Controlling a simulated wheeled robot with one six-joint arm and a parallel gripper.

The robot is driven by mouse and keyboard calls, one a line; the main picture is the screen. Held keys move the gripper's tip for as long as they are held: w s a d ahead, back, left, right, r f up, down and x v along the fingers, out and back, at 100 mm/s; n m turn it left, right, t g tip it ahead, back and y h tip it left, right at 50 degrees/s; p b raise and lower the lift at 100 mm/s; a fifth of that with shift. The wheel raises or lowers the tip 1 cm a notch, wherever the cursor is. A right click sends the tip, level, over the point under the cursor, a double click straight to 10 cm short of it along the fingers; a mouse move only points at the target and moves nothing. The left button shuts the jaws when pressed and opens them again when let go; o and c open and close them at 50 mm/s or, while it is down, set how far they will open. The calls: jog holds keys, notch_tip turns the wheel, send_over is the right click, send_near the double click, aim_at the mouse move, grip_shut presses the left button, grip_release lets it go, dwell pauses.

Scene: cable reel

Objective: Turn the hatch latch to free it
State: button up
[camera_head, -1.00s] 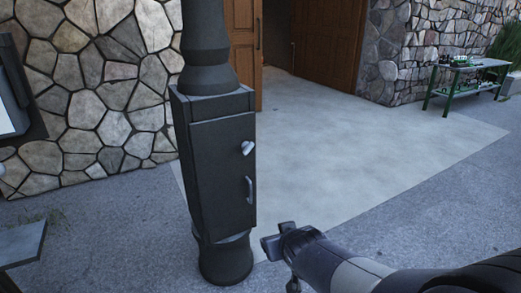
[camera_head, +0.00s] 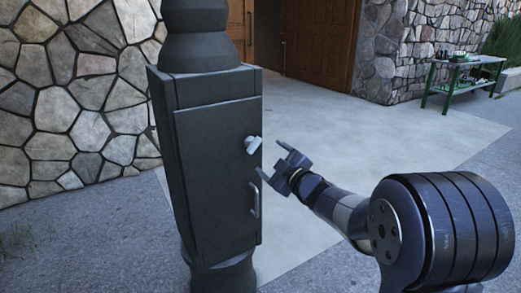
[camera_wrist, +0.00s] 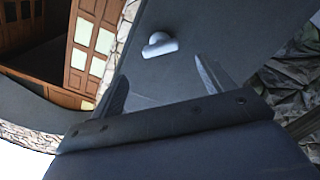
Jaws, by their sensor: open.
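The hatch latch (camera_head: 252,145) is a small light-grey knob with a wing-like grip, near the upper right edge of the dark hatch door (camera_head: 215,180). The door looks shut on the dark post cabinet. In the wrist view the latch (camera_wrist: 159,45) sits ahead of the fingers, above the gap between them. My gripper (camera_head: 279,166) is to the right of the latch, apart from it, with its fingers spread and nothing between them. It also shows in the wrist view (camera_wrist: 165,80). A light-grey pull handle (camera_head: 254,198) is on the door below the latch.
A green-legged table (camera_head: 465,75) with small items stands at the far right by the stone wall (camera_head: 60,100). Wooden doors (camera_head: 310,35) are behind the cabinet. The pale paved floor (camera_head: 380,125) to the right is clear.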

aim_at(256, 147)
jog(key=x, duration=0.8)
jog(key=shift+w+a, duration=0.15)
jog(key=shift+a, duration=0.05)
jog(key=c, duration=1)
jog(key=shift+r+m+p, duration=0.1)
jog(key=shift+m+p, duration=0.6)
jog(key=shift+p, duration=0.05)
jog(key=m+p, duration=0.3)
jog(key=shift+p, duration=0.3)
jog(key=shift+m+p, duration=1.7)
jog(key=shift+m, duration=0.5)
